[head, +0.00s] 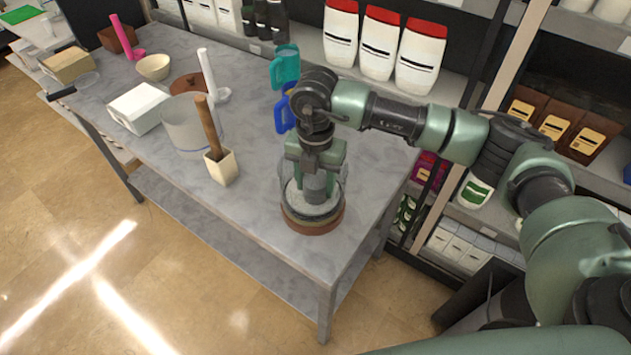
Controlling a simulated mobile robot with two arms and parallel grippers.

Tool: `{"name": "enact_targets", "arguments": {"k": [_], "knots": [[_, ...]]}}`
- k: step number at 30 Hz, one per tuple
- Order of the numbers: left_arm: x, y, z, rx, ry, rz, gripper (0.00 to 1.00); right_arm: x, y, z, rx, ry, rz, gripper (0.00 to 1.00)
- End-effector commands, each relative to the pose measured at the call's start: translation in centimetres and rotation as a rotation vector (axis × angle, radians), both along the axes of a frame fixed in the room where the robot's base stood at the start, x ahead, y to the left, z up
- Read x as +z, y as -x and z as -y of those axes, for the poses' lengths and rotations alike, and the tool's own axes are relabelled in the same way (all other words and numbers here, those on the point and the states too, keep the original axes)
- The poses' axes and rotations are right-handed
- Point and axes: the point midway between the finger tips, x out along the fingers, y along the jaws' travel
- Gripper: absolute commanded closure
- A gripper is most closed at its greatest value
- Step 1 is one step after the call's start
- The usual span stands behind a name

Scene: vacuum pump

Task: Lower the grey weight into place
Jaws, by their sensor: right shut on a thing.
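My right gripper (315,181) points straight down over a round clear-walled vessel (292,210) with a brown base, near the table's front right corner. It is shut on a grey weight (318,187), which shows between and below the fingers, inside the vessel's rim. The fingers and the clear wall partly hide the weight. I cannot tell whether its underside touches the pale contents of the vessel. My left gripper is not in view.
Shelves stand at the back. The table's front edge is close.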

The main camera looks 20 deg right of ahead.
Motion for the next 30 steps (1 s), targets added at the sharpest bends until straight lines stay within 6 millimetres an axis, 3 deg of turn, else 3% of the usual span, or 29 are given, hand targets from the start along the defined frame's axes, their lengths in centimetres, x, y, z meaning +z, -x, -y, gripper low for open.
{"name": "enact_targets", "arguments": {"k": [12, 13, 15, 23, 30], "knots": [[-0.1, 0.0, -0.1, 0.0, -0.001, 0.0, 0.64, 0.0, 0.0, 0.0, 0.0, -0.001, 0.002, 1.0], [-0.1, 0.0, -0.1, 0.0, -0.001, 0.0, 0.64, 0.0, 0.0, 0.0, 0.0, -0.001, 0.002, 0.45], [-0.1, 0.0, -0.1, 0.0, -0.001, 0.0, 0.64, 0.0, 0.0, 0.0, 0.0, 0.0, 0.001, 0.26], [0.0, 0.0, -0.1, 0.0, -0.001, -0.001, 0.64, -0.1, 0.0, 0.0, 0.0, 0.0, -0.001, 0.26], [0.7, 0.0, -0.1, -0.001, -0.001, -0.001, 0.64, 1.3, 0.0, 0.0, 0.0, 0.001, 0.001, 0.26]]}}
